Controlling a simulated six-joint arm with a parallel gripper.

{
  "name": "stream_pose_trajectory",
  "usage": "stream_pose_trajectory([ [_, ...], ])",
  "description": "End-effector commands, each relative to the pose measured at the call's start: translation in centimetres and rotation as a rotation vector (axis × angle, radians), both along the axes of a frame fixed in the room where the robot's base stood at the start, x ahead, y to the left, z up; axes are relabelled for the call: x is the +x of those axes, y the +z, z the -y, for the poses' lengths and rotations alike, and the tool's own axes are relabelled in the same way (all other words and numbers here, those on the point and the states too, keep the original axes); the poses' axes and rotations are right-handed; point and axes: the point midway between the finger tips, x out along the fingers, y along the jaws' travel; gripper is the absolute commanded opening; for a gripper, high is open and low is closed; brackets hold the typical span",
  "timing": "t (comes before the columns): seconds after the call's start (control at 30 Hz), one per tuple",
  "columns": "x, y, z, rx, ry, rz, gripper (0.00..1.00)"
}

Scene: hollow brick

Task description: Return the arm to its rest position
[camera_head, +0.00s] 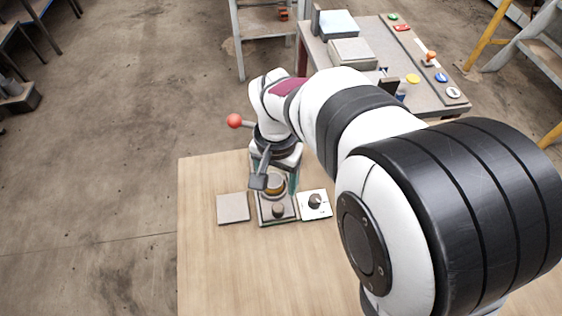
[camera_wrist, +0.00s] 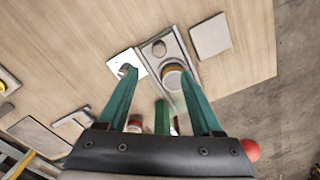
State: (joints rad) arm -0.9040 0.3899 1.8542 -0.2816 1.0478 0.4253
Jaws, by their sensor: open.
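My gripper shows in the wrist view (camera_wrist: 157,71) with its two teal fingers spread apart and nothing between the tips. It points down over the wooden table (camera_head: 215,270), above a grey tray-like fixture (camera_wrist: 178,50). The fixture also shows in the head view (camera_head: 276,214), holding a round ochre-topped piece (camera_wrist: 172,68) and a small dark knob-like piece (camera_wrist: 159,47). In the head view my arm reaches from the right foreground to this spot, and the fingers are mostly hidden there. A third teal upright stands between the fingers in the wrist view; I cannot tell what it belongs to.
A flat grey square plate (camera_head: 233,208) lies left of the fixture, and a white plate with a dark knob (camera_head: 315,203) lies right of it. A red ball (camera_head: 234,121) sticks out beside my wrist. A side table (camera_head: 440,100) behind carries boxes and coloured buttons. The table's front left is clear.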

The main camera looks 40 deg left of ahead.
Motion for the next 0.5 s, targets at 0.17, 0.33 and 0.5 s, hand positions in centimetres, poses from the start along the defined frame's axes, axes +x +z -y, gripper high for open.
stream_pose_trajectory([
  [0.17,0.0,3.0,0.0,0.000,0.000,0.001,0.67],
  [0.33,0.0,3.7,0.0,0.000,-0.001,0.000,0.67],
  [0.5,0.0,3.6,0.0,0.000,-0.001,-0.001,0.67],
])
